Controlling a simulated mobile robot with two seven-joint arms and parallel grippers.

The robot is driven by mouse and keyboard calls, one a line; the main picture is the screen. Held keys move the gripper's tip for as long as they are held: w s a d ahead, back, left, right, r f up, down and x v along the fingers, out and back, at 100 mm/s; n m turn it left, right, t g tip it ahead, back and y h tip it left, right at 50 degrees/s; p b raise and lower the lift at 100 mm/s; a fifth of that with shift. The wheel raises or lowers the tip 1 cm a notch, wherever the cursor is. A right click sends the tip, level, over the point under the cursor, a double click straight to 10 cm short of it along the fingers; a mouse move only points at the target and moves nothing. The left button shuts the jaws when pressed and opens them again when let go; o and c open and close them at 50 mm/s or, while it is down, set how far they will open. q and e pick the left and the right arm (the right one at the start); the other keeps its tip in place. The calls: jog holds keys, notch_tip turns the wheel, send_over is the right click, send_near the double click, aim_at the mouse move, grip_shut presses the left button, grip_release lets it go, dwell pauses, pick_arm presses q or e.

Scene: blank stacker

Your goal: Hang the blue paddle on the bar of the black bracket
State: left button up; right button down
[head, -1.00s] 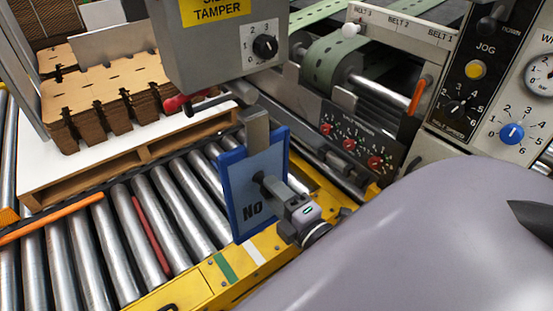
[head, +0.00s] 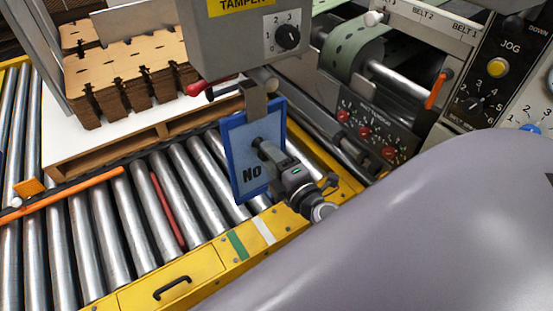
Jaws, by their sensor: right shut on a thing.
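The blue paddle (head: 238,179) has a blue rim, a grey face marked "NO" and a flat grey metal strap (head: 255,99) at its top. It hangs nearly upright in the air over the yellow conveyor edge. My right gripper (head: 264,150) is shut on the paddle at the middle of its face. A short grey bar (head: 262,79) shows below the tamper box, overlapping the strap's top; I cannot tell whether they touch. The black bracket itself is mostly hidden or hard to make out there. My left gripper is not in view.
The grey tamper box (head: 240,45) is just above the paddle. A red-tipped lever (head: 196,88) sticks out left of the bar. Cardboard stacks (head: 130,75) stand on a white-topped pallet (head: 62,150). Rollers (head: 125,215) lie below. A control panel (head: 490,70) is at right.

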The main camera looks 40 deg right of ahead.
aim_at(257, 141)
jog(key=shift+w+d+r+p, duration=0.1)
jog(key=shift+w+r+p, duration=0.1)
jog(key=shift+w, duration=0.8)
jog(key=shift+w+d+r+p, duration=0.1)
jog(key=shift+w+p, duration=0.05)
jog(key=shift+w, duration=2.6)
jog(key=shift+w+f+b, duration=0.15)
jog(key=shift+f+b, duration=0.95)
jog(key=shift+f, duration=0.2)
